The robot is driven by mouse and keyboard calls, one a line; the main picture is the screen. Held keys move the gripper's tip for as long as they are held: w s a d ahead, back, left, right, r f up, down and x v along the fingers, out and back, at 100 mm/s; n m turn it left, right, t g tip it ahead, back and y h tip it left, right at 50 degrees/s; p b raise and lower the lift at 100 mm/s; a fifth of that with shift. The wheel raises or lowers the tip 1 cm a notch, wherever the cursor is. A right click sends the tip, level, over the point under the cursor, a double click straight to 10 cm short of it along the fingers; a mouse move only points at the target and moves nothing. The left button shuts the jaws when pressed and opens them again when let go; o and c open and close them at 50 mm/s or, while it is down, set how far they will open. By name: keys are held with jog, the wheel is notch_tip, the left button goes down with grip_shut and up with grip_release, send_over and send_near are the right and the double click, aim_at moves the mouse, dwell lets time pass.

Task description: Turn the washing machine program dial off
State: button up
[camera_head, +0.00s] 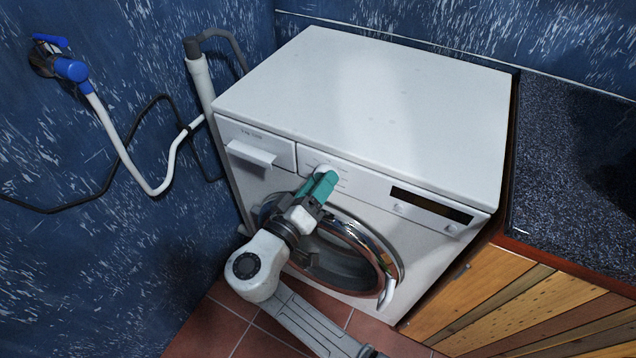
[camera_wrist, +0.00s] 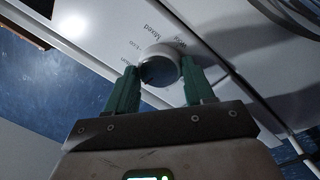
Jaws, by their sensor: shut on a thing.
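The white washing machine (camera_head: 370,110) stands against the blue wall, its control panel facing me. Its round program dial (camera_wrist: 160,66) shows in the wrist view, with printed program words around it. My gripper (camera_head: 326,178) is at the panel, between the detergent drawer (camera_head: 252,155) and the dark display (camera_head: 430,205). In the wrist view its two green fingers (camera_wrist: 155,82) stand on either side of the dial and are shut on it. In the head view the fingers hide most of the dial. The dial's pointer mark cannot be made out.
The round door (camera_head: 345,255) with a chrome rim lies below my gripper, its white handle (camera_head: 388,292) at lower right. A dark speckled counter (camera_head: 570,170) over wooden slats stands at right. A blue tap (camera_head: 70,68) with a white hose is on the left wall.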

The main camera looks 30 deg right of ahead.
jog(key=shift+n, duration=0.8)
jog(key=o, duration=1)
jog(key=shift+o, duration=0.2)
jog(key=shift+a, duration=0.15)
jog(key=v, duration=1)
jog(key=shift+s+a+f, duration=0.2)
